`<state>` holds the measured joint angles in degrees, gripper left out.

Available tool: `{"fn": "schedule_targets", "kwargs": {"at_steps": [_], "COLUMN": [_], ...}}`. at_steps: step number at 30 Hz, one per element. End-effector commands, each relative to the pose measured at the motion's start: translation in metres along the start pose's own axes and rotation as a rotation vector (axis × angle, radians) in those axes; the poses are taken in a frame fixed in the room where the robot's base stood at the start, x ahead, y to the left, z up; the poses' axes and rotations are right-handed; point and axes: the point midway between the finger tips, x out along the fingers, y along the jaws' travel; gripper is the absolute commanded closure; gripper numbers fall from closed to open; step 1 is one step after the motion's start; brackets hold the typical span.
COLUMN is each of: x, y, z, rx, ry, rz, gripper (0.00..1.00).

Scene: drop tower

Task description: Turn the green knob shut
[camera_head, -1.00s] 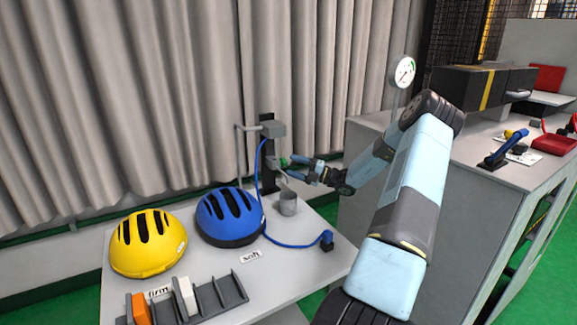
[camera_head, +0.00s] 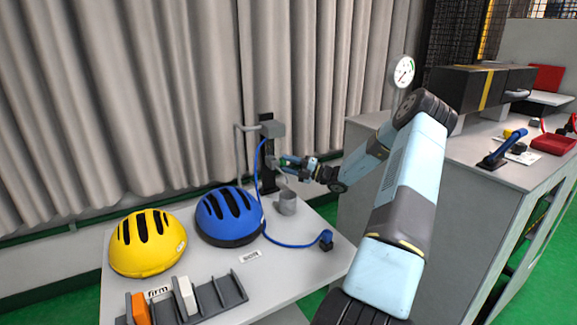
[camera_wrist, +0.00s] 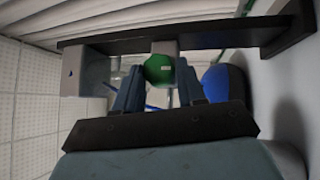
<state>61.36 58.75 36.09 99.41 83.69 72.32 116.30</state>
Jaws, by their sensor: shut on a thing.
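The green knob (camera_wrist: 159,69) sits on a grey block of the dark upright stand. In the wrist view it lies between the two blue fingers of my gripper (camera_wrist: 160,82), which is shut on it. In the head view my gripper (camera_head: 288,162) reaches the stand (camera_head: 267,180) from the right, and the knob (camera_head: 283,161) is small and mostly hidden by the fingers. A grey cup (camera_head: 287,203) stands on the table below my gripper.
A blue helmet (camera_head: 228,217) and a yellow helmet (camera_head: 147,243) lie on the table (camera_head: 280,275). A rack (camera_head: 212,302) holds an orange and a white block at the front. A blue hose (camera_head: 285,244) runs from the stand to the table. A round gauge (camera_head: 403,71) stands behind my arm.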

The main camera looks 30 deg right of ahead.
Motion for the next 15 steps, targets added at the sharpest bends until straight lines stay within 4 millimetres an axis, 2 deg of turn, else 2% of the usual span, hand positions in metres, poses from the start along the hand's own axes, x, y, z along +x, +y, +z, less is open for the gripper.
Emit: {"fn": "schedule_targets", "kwargs": {"at_steps": [3,15], "x": [-0.0004,-0.0011], "y": [-0.0019,-0.0059], "z": [-0.0006,-0.0006], "rx": [0.002,-0.058], "ry": [0.000,0.011], "rz": [-0.003,0.064], "gripper": [0.91,0.91]}}
